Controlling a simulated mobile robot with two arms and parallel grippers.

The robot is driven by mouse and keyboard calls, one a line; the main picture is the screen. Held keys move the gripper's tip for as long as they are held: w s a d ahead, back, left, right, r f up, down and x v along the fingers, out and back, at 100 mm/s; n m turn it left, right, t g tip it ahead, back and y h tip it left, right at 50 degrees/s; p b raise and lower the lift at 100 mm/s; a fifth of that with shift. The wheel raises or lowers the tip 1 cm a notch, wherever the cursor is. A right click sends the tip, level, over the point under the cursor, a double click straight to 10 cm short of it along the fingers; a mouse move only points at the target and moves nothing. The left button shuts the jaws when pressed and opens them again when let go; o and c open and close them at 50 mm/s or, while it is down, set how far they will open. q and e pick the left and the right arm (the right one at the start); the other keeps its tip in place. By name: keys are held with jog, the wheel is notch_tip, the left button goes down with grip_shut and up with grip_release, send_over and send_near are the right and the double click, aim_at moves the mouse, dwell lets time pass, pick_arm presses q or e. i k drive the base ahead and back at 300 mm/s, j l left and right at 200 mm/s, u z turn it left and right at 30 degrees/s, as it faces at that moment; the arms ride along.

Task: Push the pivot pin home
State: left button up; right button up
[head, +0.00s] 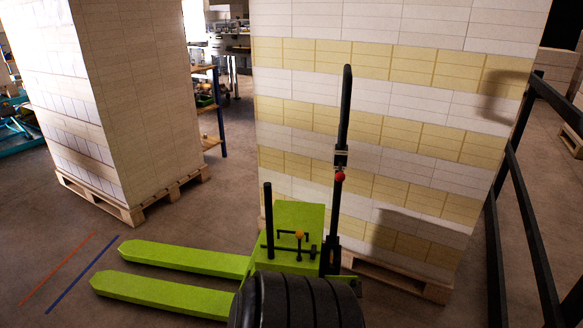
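A lime-green pallet truck (190,259) stands on the floor with its two forks pointing left. Its black handle (345,110) stands nearly upright and carries a red knob (339,176) below a small metal bracket. At the handle's foot, a horizontal black rod (290,249) crosses in front of the green body, with a small orange knob (300,234) above it. I cannot tell which part is the pivot pin or how deep it sits. A dark ribbed cylinder at the bottom edge hides the truck's lower front. Neither of my grippers is in view.
A tall stack of white and yellow reams (400,130) on a pallet stands close behind the truck. Another stack (100,100) stands left on its wooden pallet (140,208). A black railing (540,240) runs along the right. The floor around the forks is clear, with red and blue lines.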

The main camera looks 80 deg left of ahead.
aim_at(330, 268)
jog(key=u, duration=0.45)
jog(key=k+u, duration=0.1)
jog(key=u, duration=0.35)
jog(key=k+l+u, duration=0.1)
jog(key=u, duration=0.8)
jog(key=k+u, duration=0.1)
jog(key=u, duration=0.3)
jog(key=k+j+u, duration=0.2)
jog(key=i+l, duration=0.4)
jog(key=i, duration=0.05)
